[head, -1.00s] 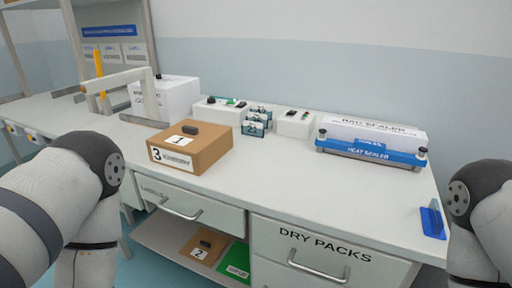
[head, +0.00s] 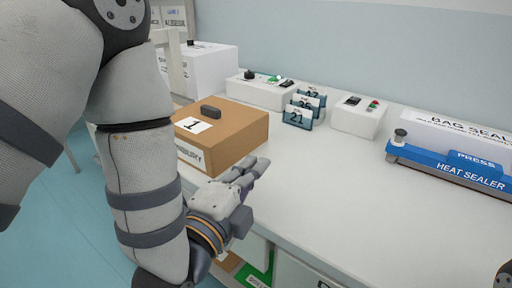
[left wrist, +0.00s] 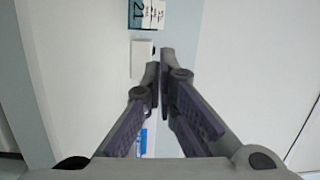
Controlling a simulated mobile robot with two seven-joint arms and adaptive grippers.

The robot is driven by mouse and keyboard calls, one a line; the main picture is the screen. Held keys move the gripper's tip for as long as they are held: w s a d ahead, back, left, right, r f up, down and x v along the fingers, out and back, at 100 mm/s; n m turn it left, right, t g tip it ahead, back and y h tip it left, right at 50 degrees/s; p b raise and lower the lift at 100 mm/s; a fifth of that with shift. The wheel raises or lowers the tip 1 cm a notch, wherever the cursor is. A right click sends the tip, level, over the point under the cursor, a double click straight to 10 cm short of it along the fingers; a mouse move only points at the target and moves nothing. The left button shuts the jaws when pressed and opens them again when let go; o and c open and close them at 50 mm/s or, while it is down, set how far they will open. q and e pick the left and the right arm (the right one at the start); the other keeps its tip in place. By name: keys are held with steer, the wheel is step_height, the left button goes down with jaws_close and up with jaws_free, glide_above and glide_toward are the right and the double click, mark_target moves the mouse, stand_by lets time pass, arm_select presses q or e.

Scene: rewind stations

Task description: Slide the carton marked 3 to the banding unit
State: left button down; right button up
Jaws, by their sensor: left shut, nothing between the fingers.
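The brown carton (head: 240,128) sits on the white bench, with a dark block and a label "1" on its top. Its front label is partly hidden by my left arm, and the 3 does not show now. My left gripper (head: 257,166) is shut and empty, low over the bench by the carton's near right corner; I cannot tell whether it touches. Its closed fingers (left wrist: 160,62) also show in the left wrist view. A pale arch (head: 172,62), possibly the banding unit, stands beyond the carton at left, partly hidden by my arm. My right gripper is out of view.
A white box (head: 212,68) stands behind the carton. A control box (head: 258,92), number blocks (head: 299,116) and another small box (head: 357,118) line the back. The blue heat sealer (head: 450,168) is at right. The middle bench top is clear.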

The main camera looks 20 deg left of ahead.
mark_target(250, 142)
arm_select(q)
steer(key=shift+s+a+f+y, duration=0.15)
steer(key=shift+a+f+y, duration=0.35)
steer(key=shift+f, duration=0.25)
steer(key=shift+s+r, duration=0.1)
steer(key=shift+s, duration=0.1)
steer(key=w, duration=1)
steer(key=shift+d, duration=0.3)
steer(key=a, duration=0.2)
steer(key=shift+w+a, duration=0.55)
steer(key=shift+a, duration=0.3)
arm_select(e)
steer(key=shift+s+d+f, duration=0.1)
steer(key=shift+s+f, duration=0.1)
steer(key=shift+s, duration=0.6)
